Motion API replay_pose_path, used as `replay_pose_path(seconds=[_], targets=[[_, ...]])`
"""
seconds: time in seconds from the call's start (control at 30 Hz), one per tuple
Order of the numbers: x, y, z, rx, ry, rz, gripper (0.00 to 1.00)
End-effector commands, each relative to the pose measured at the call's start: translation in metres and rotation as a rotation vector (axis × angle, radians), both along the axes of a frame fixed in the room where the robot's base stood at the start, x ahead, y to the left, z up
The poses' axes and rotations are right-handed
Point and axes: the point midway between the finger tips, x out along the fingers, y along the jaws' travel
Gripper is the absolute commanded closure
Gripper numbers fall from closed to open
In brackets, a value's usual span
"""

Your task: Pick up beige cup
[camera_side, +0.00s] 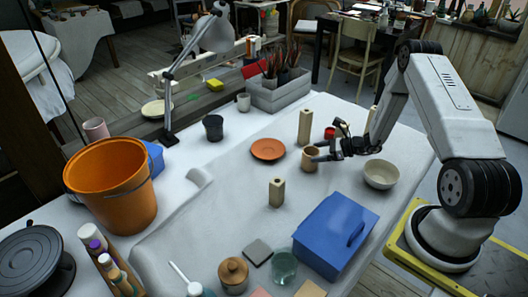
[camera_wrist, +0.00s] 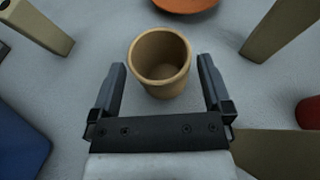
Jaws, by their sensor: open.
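The beige cup (camera_wrist: 159,64) stands upright on the cloth-covered table in the wrist view, its round opening facing up. My gripper (camera_wrist: 163,78) is open, with one dark finger to the left of the cup and the other to the right. The near part of the cup lies between the fingertips, and gaps show on both sides. In the side view the cup (camera_side: 310,158) stands just left of my gripper (camera_side: 316,152), which is low over the table.
An orange saucer (camera_side: 268,149) lies left of the cup. Beige blocks stand behind (camera_side: 305,127) and in front (camera_side: 276,192). A pale bowl (camera_side: 381,174) is at the right, a red item (camera_side: 330,133) behind the gripper, and a blue box (camera_side: 335,233) in front.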

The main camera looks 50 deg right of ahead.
Motion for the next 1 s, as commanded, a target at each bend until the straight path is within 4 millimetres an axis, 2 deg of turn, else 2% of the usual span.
replay_pose_path(seconds=[0.13, 0.3, 0.8, 0.83, 0.87, 1.0], targets=[[0.014, 0.009, -0.008, 0.000, 0.000, 0.003, 0.00], [0.023, 0.014, -0.012, 0.000, 0.001, 0.001, 0.00], [0.024, 0.014, -0.012, -0.001, 0.001, 0.000, 0.00], [0.024, 0.014, -0.012, -0.001, 0.001, 0.000, 0.03], [0.024, 0.014, -0.012, -0.001, 0.001, 0.000, 0.13], [0.024, 0.014, -0.012, -0.001, 0.001, 0.000, 0.57]])
